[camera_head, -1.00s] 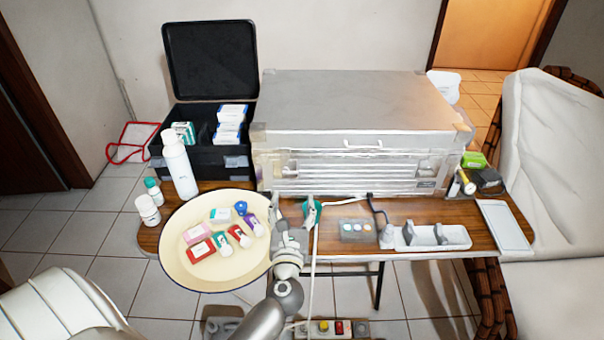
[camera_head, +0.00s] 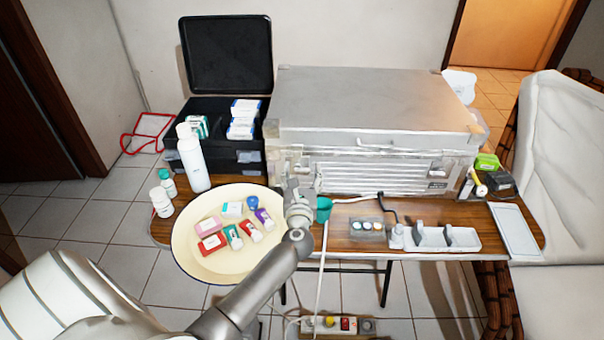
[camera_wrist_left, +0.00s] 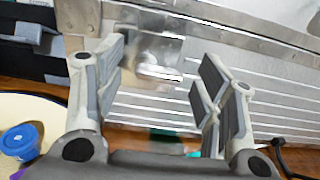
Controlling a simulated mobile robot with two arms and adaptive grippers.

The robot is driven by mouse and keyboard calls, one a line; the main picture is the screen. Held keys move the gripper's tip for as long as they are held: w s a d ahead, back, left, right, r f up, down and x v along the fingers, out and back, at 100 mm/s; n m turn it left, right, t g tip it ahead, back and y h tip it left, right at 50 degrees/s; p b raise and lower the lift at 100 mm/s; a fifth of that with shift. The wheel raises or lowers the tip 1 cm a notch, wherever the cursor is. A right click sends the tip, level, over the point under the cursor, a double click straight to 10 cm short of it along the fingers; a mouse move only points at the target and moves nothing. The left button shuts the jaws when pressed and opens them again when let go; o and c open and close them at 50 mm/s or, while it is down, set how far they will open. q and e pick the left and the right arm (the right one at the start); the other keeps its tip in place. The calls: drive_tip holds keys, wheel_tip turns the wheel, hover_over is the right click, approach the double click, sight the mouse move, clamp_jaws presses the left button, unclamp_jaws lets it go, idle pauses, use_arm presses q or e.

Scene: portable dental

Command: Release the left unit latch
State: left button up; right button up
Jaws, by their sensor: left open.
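The metal unit (camera_head: 375,100) is a silver case at the back of the table, its lid down. Its left latch (camera_wrist_left: 158,68) is a shiny metal piece on the front face, below the lid seam. It also shows, small and partly hidden, in the head view (camera_head: 291,158). My left gripper (camera_head: 301,186) is at the case's lower left front. In the left wrist view the open fingers (camera_wrist_left: 162,78) stand on either side of the latch, empty. I cannot tell whether they touch the case. My right gripper is not in view.
A cream round tray (camera_head: 192,262) with several small boxes and bottles lies left of my wrist. A white bottle (camera_head: 193,160) and an open black case (camera_head: 228,55) stand behind it. A teal cup (camera_head: 323,208) is close right of the gripper. A white holder (camera_head: 432,241) lies farther right.

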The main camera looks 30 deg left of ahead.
use_arm(q)
drive_tip(key=c, duration=1)
drive_tip(key=m+p, duration=0.1)
drive_tip(key=m, duration=0.1)
drive_tip(key=m+p, duration=0.1)
drive_tip(key=shift+f+m, duration=0.2)
drive_tip(key=shift+m, duration=0.2)
drive_tip(key=m+p, duration=0.1)
drive_tip(key=m, duration=0.3)
drive_tip(key=f+m+p, duration=0.1)
drive_tip(key=m+p, duration=0.1)
drive_tip(key=m, duration=0.3)
drive_tip(key=m+p, duration=0.2)
drive_tip(key=m, duration=0.3)
drive_tip(key=shift+s+a+f, duration=0.25)
drive_tip(key=shift+a+f, duration=0.1)
drive_tip(key=shift+f, duration=0.05)
